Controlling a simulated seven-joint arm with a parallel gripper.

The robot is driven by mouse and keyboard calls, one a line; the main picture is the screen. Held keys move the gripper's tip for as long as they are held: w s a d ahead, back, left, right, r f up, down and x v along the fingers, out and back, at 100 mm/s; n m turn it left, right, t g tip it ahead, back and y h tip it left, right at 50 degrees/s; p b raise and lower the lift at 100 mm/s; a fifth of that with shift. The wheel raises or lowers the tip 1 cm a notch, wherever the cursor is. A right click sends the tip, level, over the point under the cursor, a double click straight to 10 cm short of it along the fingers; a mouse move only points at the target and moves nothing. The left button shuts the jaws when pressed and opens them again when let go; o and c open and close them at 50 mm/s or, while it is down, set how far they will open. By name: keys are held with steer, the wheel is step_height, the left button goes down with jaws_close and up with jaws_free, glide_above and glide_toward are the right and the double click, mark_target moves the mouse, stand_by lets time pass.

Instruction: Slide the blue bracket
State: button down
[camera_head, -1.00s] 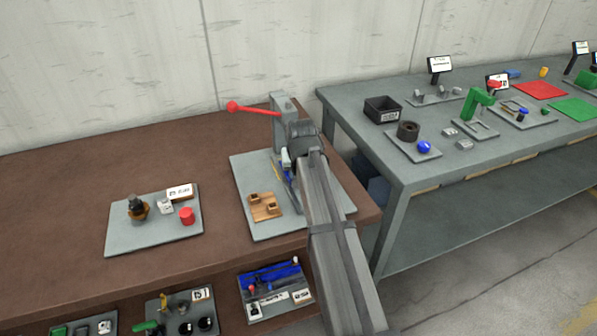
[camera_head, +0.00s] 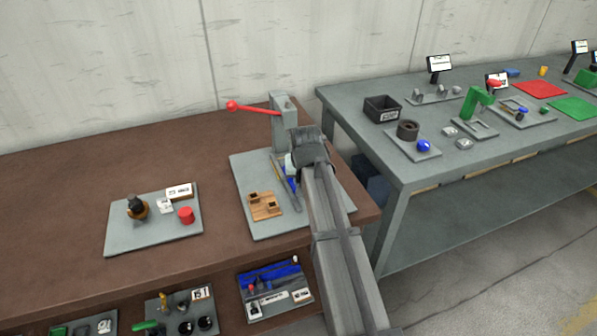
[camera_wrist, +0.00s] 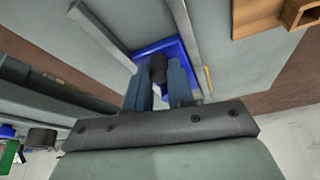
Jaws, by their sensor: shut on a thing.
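The blue bracket (camera_wrist: 178,47) shows in the wrist view as a flat blue piece beside a grey rail, right at the fingertips. My gripper (camera_wrist: 158,75) is shut on a dark upright knob-like part (camera_wrist: 158,66) at the bracket, and the fingers hide part of it. In the head view, a thin strip of blue (camera_head: 289,184) shows on the grey board to the left of my arm. The gripper's fingers are hidden there behind my wrist.
A grey press with a red lever (camera_head: 250,109) stands at the back of the grey board (camera_head: 250,228). A wooden block piece (camera_head: 265,213) lies at the board's front left. A second board (camera_head: 150,236) with a red cylinder sits farther left on the brown bench (camera_head: 60,220).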

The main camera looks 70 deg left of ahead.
steer(key=d, duration=0.7)
steer(key=shift+d, duration=0.1)
steer(key=c, duration=1)
jaws_free()
steer(key=shift+r, duration=0.1)
steer(key=v, duration=1.3)
steer(key=shift+d+r, duration=0.15)
steer(key=shift+r, duration=0.1)
